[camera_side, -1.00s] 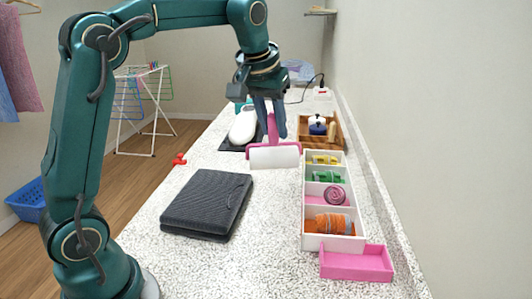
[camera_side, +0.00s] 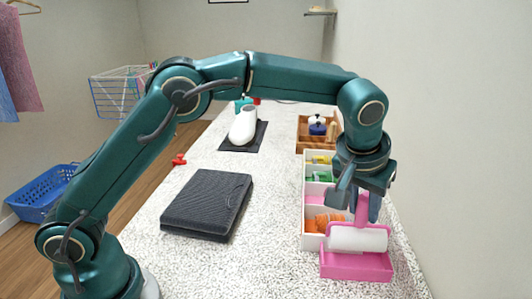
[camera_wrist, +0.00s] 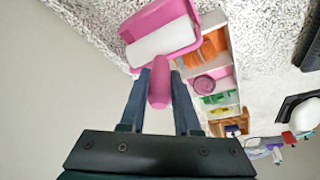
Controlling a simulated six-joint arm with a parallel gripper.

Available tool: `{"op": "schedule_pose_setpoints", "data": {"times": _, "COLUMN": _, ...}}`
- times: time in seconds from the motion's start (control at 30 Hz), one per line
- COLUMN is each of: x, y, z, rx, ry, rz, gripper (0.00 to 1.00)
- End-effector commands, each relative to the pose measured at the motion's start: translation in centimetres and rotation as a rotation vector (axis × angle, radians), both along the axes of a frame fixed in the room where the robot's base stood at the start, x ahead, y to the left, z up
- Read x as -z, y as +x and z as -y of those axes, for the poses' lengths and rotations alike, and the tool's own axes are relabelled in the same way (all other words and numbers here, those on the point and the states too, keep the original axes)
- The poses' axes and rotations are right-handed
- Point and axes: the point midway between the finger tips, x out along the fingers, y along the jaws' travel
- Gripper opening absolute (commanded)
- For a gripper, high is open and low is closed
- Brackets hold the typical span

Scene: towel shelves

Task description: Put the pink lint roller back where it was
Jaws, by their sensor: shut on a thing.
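The pink lint roller has a white roll (camera_side: 357,238) and a pink handle, which points up. My gripper (camera_side: 362,207) is shut on the handle, as the wrist view shows, with the handle (camera_wrist: 160,88) between the two fingers. The roll hangs over the pink tray (camera_side: 357,268) at the front right of the counter. In the side view the roll overlaps the tray's back part; I cannot tell whether it touches the tray. The tray also shows behind the roller in the wrist view (camera_wrist: 135,25).
A white divided box (camera_side: 312,240) stands right behind the tray, holding an orange roll (camera_side: 323,222) and green and yellow items. A wooden crate (camera_side: 303,132) is farther back. A dark folded towel (camera_side: 207,205) lies left, and a white iron (camera_side: 244,127) behind it. Counter between is clear.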

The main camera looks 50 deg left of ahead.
Motion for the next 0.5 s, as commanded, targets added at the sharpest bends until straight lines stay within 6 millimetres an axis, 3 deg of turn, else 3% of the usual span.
{"op": "schedule_pose_setpoints", "data": {"times": 0.17, "x": 1.0, "y": 0.1, "z": 0.7, "rx": -0.001, "ry": 0.002, "rz": -0.002, "gripper": 0.00}}
{"op": "schedule_pose_setpoints", "data": {"times": 0.4, "x": 4.1, "y": 0.0, "z": 0.6, "rx": -0.001, "ry": 0.002, "rz": -0.002, "gripper": 0.00}}
{"op": "schedule_pose_setpoints", "data": {"times": 0.5, "x": 4.4, "y": 0.1, "z": 0.6, "rx": -0.001, "ry": 0.000, "rz": 0.001, "gripper": 0.00}}
